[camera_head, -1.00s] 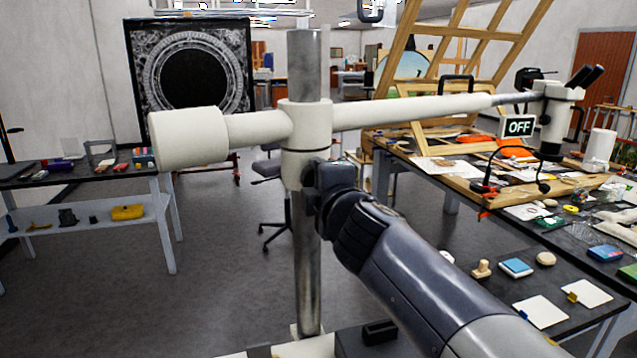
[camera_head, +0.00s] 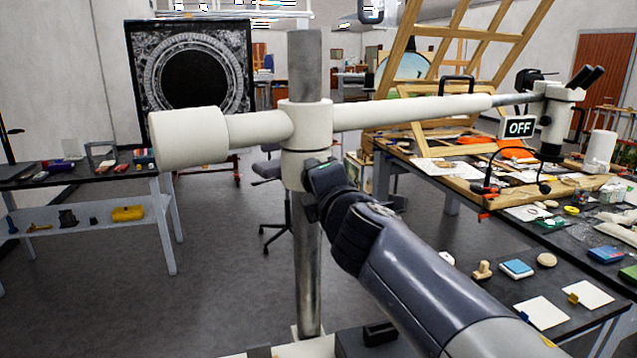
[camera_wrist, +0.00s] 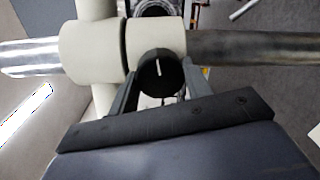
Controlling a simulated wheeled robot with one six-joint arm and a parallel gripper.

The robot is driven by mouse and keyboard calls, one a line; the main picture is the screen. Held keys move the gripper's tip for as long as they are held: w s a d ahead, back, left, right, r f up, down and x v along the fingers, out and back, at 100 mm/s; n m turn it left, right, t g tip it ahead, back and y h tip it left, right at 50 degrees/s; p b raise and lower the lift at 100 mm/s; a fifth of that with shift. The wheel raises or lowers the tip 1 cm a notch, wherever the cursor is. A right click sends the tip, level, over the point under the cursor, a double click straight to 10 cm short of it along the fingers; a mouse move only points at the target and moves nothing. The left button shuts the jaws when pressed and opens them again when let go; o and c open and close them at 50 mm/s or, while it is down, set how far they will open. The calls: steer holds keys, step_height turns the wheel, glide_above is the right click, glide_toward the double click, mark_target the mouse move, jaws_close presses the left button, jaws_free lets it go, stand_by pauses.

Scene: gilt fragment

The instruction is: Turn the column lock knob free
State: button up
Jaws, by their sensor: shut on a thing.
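The column lock knob (camera_wrist: 160,73) is black and round with a white mark line on its face. It sits on the white clamp collar (camera_head: 306,140) around the upright metal column (camera_head: 305,62). In the wrist view my gripper (camera_wrist: 161,84) has one finger on each side of the knob and is shut on it. The knob's white line stands nearly upright in that view. In the head view my gripper (camera_head: 318,180) is at the collar's lower front and hides the knob.
A white horizontal arm (camera_head: 410,110) runs from the collar to a microscope head (camera_head: 556,115) at the right. A thick white cylinder (camera_head: 188,137) ends it at the left. A cluttered black bench (camera_head: 480,294) stands at the right.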

steer(key=o, duration=1)
steer(key=shift+p+v, duration=1.35)
steer(key=shift+v, duration=4.1)
steer(key=shift+b+x, duration=1.35)
steer(key=shift+x, duration=4.1)
steer(key=shift+s, duration=0.1)
